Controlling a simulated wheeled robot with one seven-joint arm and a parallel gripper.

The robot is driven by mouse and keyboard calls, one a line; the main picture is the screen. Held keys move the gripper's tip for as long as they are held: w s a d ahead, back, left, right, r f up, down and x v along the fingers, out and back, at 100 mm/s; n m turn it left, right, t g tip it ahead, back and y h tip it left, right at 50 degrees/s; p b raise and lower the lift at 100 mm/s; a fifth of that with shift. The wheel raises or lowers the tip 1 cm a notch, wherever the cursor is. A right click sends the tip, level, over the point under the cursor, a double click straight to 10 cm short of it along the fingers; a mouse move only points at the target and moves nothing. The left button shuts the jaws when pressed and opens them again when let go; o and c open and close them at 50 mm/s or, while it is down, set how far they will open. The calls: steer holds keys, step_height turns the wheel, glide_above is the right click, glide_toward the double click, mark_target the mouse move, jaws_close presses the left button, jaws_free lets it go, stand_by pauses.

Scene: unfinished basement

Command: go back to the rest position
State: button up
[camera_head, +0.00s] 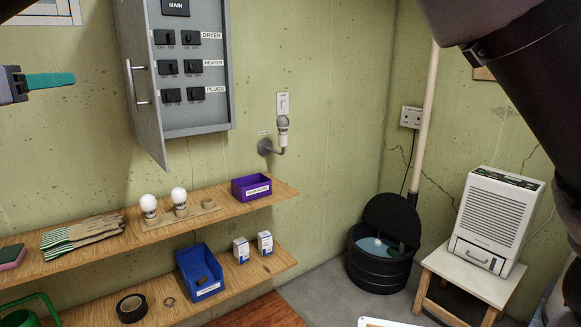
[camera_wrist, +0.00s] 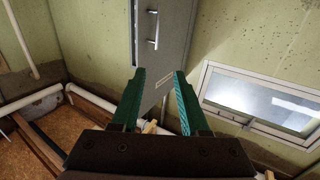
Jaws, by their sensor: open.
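My gripper (camera_wrist: 160,74) shows in the wrist view with its two green fingers apart and nothing between them. Behind the fingers is the grey breaker panel (camera_wrist: 162,40) with its handle, seen at an angle. In the head view, part of my gripper (camera_head: 48,80) enters at the left edge, a teal finger pointing right in front of the wall. It is left of the panel (camera_head: 200,118), whose door hangs open. The other finger is not clear in the head view. Part of my dark arm crosses the upper right of the head view.
Two wooden shelves (camera_head: 105,240) carry bulbs (camera_head: 149,204), a purple bin (camera_head: 251,187), a blue bin (camera_head: 199,272) and tape (camera_head: 131,307). A black sump basin (camera_head: 380,268) and a dehumidifier (camera_head: 497,222) on a stool stand at right. A window (camera_wrist: 262,100) and white pipes (camera_wrist: 95,100) show in the wrist view.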

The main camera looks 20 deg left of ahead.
steer(key=w+d+r+m+y, duration=0.15)
steer(key=w+r, duration=0.25)
steer(key=w, duration=0.5)
steer(key=w+d+r, duration=0.3)
steer(key=w+r, duration=0.1)
steer(key=w, duration=0.4)
steer(key=w+d+r+m+y, duration=0.15)
steer(key=w+r, duration=0.25)
steer(key=w, duration=0.5)
steer(key=w+d+r+g, duration=0.1)
steer(key=w+d+r, duration=0.1)
steer(key=w+d, duration=0.65)
steer(key=w+d+r+g, duration=0.15)
steer(key=w+d, duration=0.45)
steer(key=d, duration=0.6)
steer(key=s+d+f+g+h, duration=0.1)
steer(key=d+f, duration=0.3)
steer(key=d, duration=0.8)
steer(key=s+d+f+g+h, duration=0.15)
steer(key=d+f, duration=0.25)
steer(key=d, duration=0.8)
steer(key=s+d+f+m+g+h, duration=0.2)
steer(key=s+d+f, duration=0.4)
steer(key=d, duration=0.3)
steer(key=s+d+f+m+g+h, duration=0.2)
steer(key=s+d+f+m+h, duration=0.1)
steer(key=s+d+f, duration=0.4)
steer(key=d, duration=0.2)
steer(key=shift+s+d+f+m+g, duration=0.3)
steer(key=shift+s+m, duration=0.1)
